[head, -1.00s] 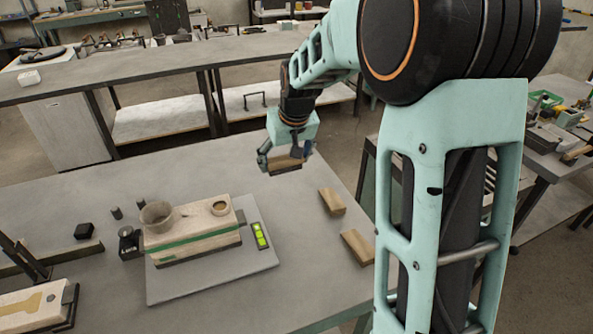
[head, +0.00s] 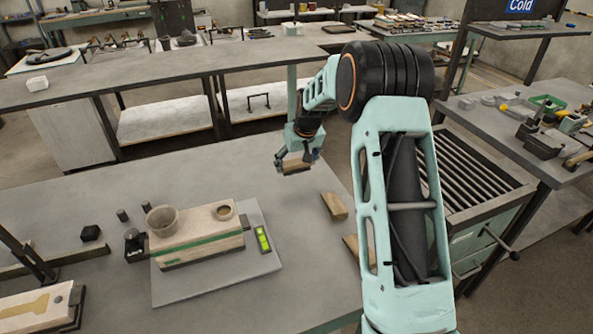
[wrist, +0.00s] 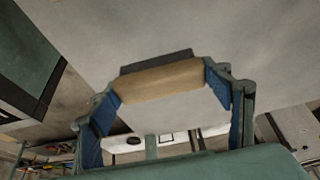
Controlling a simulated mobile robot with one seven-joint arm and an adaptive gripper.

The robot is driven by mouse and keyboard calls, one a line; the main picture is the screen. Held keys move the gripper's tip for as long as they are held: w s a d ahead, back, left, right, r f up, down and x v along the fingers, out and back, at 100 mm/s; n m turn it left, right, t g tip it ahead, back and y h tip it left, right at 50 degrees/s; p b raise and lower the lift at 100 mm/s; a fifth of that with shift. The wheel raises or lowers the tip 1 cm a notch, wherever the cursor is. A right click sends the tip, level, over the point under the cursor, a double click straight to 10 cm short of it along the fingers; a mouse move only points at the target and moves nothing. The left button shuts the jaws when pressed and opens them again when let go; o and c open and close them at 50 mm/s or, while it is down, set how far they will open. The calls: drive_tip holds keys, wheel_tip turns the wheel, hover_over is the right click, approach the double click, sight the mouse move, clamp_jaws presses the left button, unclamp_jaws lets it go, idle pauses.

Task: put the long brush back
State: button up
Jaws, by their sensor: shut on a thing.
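My gripper (head: 295,161) is shut on the long brush (head: 296,167), a wooden block with a dark lower edge. It holds the brush crosswise over the far right part of the grey table (head: 225,165). In the wrist view the brush's wooden body (wrist: 160,82) lies between the two blue-padded fingers, with a dark strip (wrist: 156,62) along its far side. I cannot tell whether the brush touches the table.
Two wooden blocks (head: 334,205) lie at the table's right edge, the nearer one partly hidden behind my arm. The table's far middle is clear.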

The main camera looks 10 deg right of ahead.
sight(297, 169)
drive_tip(key=shift+w+f, duration=0.2)
drive_tip(key=shift+f, duration=1.55)
drive_tip(key=shift+f, duration=0.15)
drive_tip(key=o, duration=1.1)
drive_tip(key=shift+s+d+r, duration=0.1)
drive_tip(key=shift+r, duration=0.3)
drive_tip(key=v, duration=1.1)
drive_tip(key=shift+r, duration=0.2)
